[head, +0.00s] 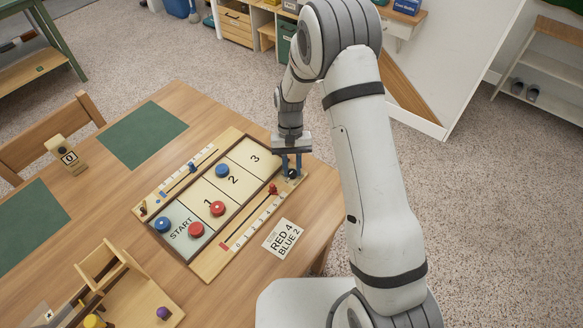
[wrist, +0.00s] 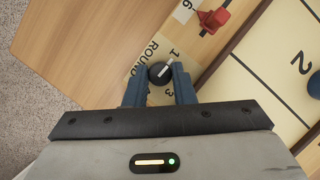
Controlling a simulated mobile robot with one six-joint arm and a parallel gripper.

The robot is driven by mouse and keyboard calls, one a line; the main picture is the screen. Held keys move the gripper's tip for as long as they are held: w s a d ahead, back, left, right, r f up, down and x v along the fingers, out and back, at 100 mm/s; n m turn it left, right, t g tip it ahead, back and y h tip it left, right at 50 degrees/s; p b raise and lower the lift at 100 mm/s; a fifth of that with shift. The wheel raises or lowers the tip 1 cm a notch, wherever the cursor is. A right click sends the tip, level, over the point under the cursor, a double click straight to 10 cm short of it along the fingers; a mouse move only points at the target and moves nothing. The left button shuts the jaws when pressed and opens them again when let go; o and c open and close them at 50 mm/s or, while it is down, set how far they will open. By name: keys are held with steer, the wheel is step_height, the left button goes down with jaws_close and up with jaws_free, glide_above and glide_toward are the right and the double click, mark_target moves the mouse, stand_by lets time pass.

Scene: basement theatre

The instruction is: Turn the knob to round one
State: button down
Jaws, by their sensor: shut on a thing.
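The round black knob (wrist: 158,72) sits on the wooden board beside the printed word ROUND. Its white pointer line slants to the upper right in the wrist view, toward the printed 1; a 3 shows below it. My gripper (wrist: 160,78) is shut on the knob, with one blue finger on each side. In the head view my gripper (head: 291,163) reaches down to the knob (head: 292,174) at the right corner of the game board. The 2 of the dial is not clearly seen.
The game board (head: 171,203) carries red and blue discs on its START, 1 and 2 spaces. A red slider piece (wrist: 214,19) stands close to the knob. A score card (head: 283,239) lies in front. The table's right edge is near, with carpet beyond.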

steer(key=shift+w+r+n, duration=0.1)
steer(key=shift+w+n, duration=0.05)
steer(key=shift+n, duration=0.25)
steer(key=c, duration=1.2)
jaws_free()
steer(key=v, duration=0.7)
steer(key=shift+r+b, duration=0.35)
steer(key=shift+b, duration=0.1)
steer(key=shift+a, duration=0.15)
